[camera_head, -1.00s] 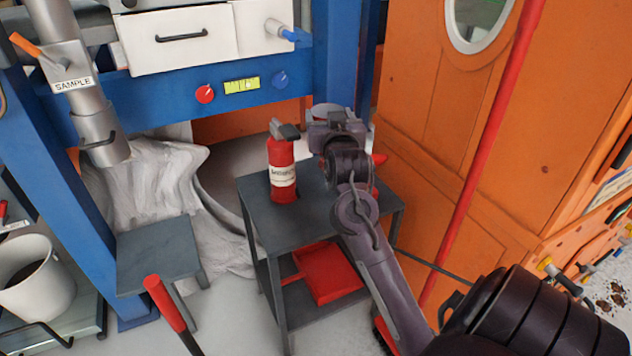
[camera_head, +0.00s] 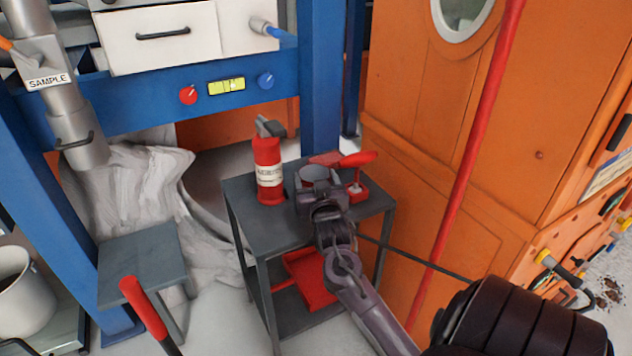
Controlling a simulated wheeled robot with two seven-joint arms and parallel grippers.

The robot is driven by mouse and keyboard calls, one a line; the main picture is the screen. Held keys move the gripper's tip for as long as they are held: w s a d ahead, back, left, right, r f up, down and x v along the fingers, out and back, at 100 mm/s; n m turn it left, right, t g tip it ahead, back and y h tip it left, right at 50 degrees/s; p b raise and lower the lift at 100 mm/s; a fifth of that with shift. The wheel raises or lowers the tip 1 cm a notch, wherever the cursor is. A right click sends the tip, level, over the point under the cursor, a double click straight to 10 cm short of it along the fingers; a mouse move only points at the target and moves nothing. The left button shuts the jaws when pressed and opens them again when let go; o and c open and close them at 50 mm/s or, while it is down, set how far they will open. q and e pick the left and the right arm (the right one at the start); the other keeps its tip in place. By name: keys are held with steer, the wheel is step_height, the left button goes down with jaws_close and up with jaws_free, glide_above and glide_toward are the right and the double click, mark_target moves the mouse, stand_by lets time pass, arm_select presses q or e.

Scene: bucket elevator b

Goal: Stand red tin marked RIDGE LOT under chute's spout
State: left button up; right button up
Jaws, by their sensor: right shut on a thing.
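My right gripper (camera_head: 318,198) is over the right part of a grey side table. It is shut on a round, grey-topped container (camera_head: 315,174). The gripper hides most of this container, so I cannot see a label or tell whether it is the red tin. No RIDGE LOT marking is readable anywhere. The chute (camera_head: 84,135) is a metal pipe marked SAMPLE at the left; its spout end hangs above and behind a low grey stand (camera_head: 142,262). The stand's top is bare. My left gripper is not in view.
A red bottle (camera_head: 268,172) with a pale label and dark top stands on the side table (camera_head: 250,215), left of my gripper. A red-handled device (camera_head: 357,188) stands to its right. A red dustpan (camera_head: 312,280) lies on the lower shelf. A red pole (camera_head: 468,165) rises at the right.

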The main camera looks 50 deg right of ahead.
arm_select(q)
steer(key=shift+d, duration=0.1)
arm_select(e)
steer(key=shift+f, duration=0.15)
steer(key=o, duration=1.1)
steer(key=shift+c, duration=0.2)
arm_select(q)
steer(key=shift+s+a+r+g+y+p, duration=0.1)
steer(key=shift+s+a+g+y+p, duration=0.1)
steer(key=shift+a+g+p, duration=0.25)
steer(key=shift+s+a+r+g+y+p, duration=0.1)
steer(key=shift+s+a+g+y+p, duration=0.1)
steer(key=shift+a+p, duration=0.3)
arm_select(e)
steer(key=v, duration=1.2)
